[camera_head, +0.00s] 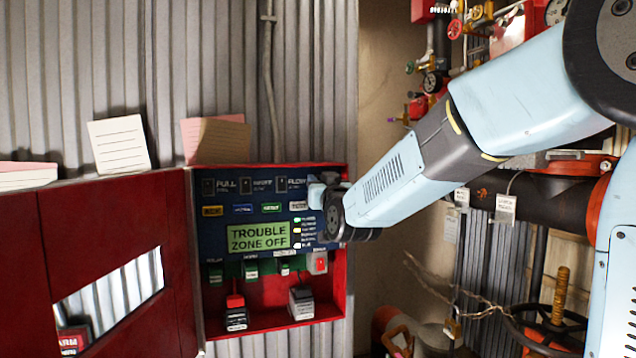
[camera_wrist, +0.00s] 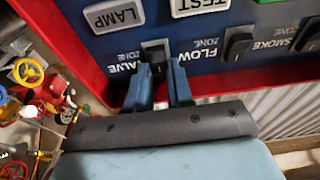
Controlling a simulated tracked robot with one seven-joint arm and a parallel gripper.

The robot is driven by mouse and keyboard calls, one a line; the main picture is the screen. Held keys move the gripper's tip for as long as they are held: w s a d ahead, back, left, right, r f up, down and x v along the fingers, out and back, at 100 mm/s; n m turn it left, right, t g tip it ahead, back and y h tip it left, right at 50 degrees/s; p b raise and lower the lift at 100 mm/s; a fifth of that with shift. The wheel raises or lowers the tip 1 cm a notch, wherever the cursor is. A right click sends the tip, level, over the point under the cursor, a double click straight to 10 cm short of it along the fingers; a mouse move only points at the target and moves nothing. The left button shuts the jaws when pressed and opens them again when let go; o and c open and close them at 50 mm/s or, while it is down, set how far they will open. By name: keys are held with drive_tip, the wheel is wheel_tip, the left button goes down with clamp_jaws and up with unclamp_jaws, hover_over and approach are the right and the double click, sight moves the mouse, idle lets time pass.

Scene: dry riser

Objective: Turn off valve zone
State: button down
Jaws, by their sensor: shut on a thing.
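The valve zone switch (camera_wrist: 155,52) is a small black rocker on the blue panel face, beside the label "VALVE ZONE". My gripper (camera_wrist: 160,78) has its two blue fingers at this switch, one on each side, shut on it. The fingers hide part of the switch, so its position is not clear. In the head view my gripper (camera_head: 322,185) reaches the upper right of the blue control panel (camera_head: 215,217), and my wrist covers the valve switch. The panel's green display (camera_head: 258,237) reads "TROUBLE ZONE OFF".
Pull (camera_head: 207,187), smoke (camera_head: 245,187) and flow (camera_head: 281,185) switches lie in the same row. The red cabinet door (camera_head: 110,260) stands open at left. Red pipes, gauges and a handwheel (camera_head: 545,325) stand to the right.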

drive_tip(key=shift+f+t, duration=0.2)
drive_tip(key=shift+t, duration=0.4)
drive_tip(key=c, duration=1)
unclamp_jaws()
drive_tip(key=v, duration=1.4)
drive_tip(key=shift+f, duration=0.15)
drive_tip(key=shift+w+d, duration=0.15)
